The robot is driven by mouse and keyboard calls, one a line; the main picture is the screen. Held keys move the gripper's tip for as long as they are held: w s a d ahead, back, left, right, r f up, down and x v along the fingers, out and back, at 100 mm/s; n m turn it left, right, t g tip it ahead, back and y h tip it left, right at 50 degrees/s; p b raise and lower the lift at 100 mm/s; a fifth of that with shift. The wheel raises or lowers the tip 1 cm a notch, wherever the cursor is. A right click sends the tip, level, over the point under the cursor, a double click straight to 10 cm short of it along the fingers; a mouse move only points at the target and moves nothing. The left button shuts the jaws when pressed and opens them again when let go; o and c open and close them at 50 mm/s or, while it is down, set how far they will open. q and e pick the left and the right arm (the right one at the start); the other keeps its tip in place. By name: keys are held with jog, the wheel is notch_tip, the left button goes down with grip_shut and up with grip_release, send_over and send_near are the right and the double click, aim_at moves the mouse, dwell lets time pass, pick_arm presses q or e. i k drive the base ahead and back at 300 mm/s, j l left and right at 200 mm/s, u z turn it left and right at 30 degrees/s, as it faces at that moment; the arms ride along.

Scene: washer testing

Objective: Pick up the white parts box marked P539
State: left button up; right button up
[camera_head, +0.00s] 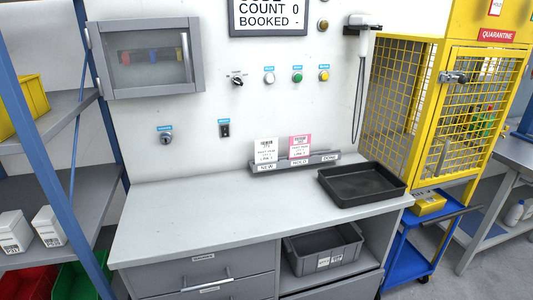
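Two white parts boxes stand side by side on the middle shelf at the left. The left white box (14,229) is close to the picture's left edge. The right white box (48,224) stands just beside it, near the blue rack post. Both carry a dark printed mark on the front, too small to read surely, so I cannot tell which one is P539. Neither of my grippers is in view.
A blue rack post (50,160) rises in front of the shelves. Red (28,284) and green (78,280) bins sit below, and a yellow bin (30,100) above. The grey workbench (190,215) is mostly clear, with a black tray (362,184). A yellow cage (400,100) stands right.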

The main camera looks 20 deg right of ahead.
aim_at(46, 222)
jog(key=u, duration=1.25)
